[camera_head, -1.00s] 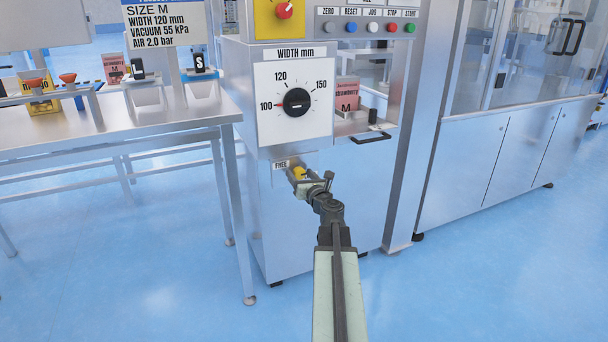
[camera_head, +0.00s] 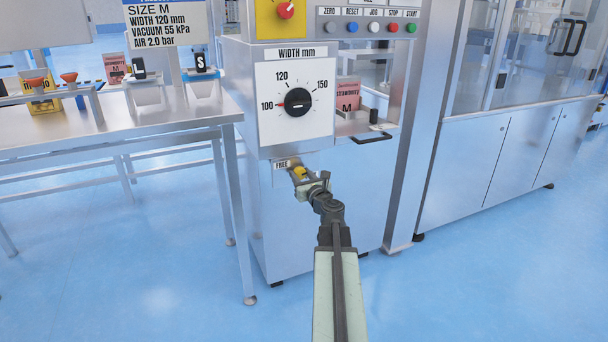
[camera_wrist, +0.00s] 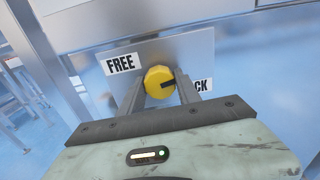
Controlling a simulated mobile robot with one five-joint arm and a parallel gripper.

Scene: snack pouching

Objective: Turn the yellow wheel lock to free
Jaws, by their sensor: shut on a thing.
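The yellow wheel lock (camera_wrist: 157,82) sits on a grey plate (camera_wrist: 178,50) on the machine's front. A FREE label (camera_wrist: 121,64) is on the plate's left and a label ending in "CK" (camera_wrist: 202,85) on its right, partly hidden by a finger. The knob's dark mark points right, toward the "CK" label. My gripper (camera_wrist: 160,88) is shut on the knob, one finger on each side. In the head view the wheel lock (camera_head: 300,173) shows below the width dial, partly covered by my gripper (camera_head: 303,178).
The WIDTH dial (camera_head: 298,102) is above the lock, its red pointer near 100. A small shelf with a dark handle (camera_head: 372,138) juts out to the upper right. A steel table (camera_head: 130,130) stands at the left. The floor in front is clear.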

